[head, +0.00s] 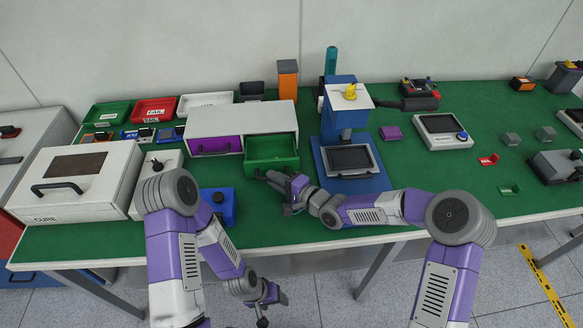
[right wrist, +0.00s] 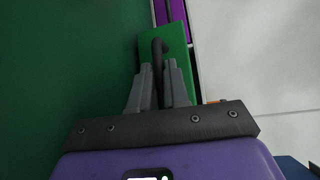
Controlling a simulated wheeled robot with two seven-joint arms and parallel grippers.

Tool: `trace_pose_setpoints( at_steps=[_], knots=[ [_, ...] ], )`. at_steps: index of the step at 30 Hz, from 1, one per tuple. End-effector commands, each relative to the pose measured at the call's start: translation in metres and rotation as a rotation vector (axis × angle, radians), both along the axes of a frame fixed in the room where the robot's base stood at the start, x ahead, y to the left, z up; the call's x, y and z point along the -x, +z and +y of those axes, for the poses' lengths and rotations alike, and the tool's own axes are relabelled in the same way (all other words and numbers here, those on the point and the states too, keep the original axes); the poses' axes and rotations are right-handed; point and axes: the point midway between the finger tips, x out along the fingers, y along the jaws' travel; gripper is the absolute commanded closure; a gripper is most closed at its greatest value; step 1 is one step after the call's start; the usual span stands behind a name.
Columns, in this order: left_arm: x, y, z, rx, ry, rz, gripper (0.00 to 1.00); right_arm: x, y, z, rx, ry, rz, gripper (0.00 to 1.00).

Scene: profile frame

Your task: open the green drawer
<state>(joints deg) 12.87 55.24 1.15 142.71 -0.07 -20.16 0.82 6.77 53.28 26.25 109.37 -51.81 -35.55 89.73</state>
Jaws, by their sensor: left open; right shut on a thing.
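The green drawer (head: 273,150) is in the right half of a white two-drawer cabinet (head: 222,120). It is pulled out toward me, and its open inside shows in the head view. In the right wrist view its green front (right wrist: 178,48) stands behind the dark handle (right wrist: 157,47). My right gripper (head: 270,177) is at the drawer front, its fingers (right wrist: 158,80) shut on the handle. My left gripper (head: 265,307) is open and empty, low in front of the table edge.
The purple drawer (head: 215,145) beside it is closed. A blue box (head: 220,205) stands in front of the cabinet at the left. A blue-based machine (head: 350,160) stands close on the right. A white box (head: 80,180) is at the far left. The front table edge is near.

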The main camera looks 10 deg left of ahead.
Motion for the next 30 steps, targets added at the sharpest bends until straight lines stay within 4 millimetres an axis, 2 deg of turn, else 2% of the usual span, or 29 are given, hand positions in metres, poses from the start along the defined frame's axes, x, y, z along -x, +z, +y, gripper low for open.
trace_pose_setpoints(
  at_steps=[9,10,14,23,26,30],
  knots=[
    [0.000,0.000,0.000,0.000,0.001,0.000,0.36,0.001,0.000,0.000,0.000,-0.001,0.000,1.00],
    [0.000,0.000,0.000,0.000,0.001,0.000,0.36,0.001,0.000,0.000,0.000,-0.001,0.000,0.80],
    [0.000,0.000,0.000,0.000,0.001,0.000,0.36,0.000,0.000,-0.001,0.000,-0.003,-0.001,0.62],
    [0.000,0.001,0.000,0.000,0.000,0.000,0.36,0.001,0.001,-0.003,0.000,-0.002,-0.001,0.62],
    [0.000,0.004,0.000,0.000,0.001,0.000,0.36,0.006,0.003,-0.012,0.000,-0.003,0.001,0.62],
    [0.000,0.012,0.000,0.000,0.000,0.000,0.36,0.018,0.007,-0.033,0.000,-0.005,0.003,0.62]
  ],
)
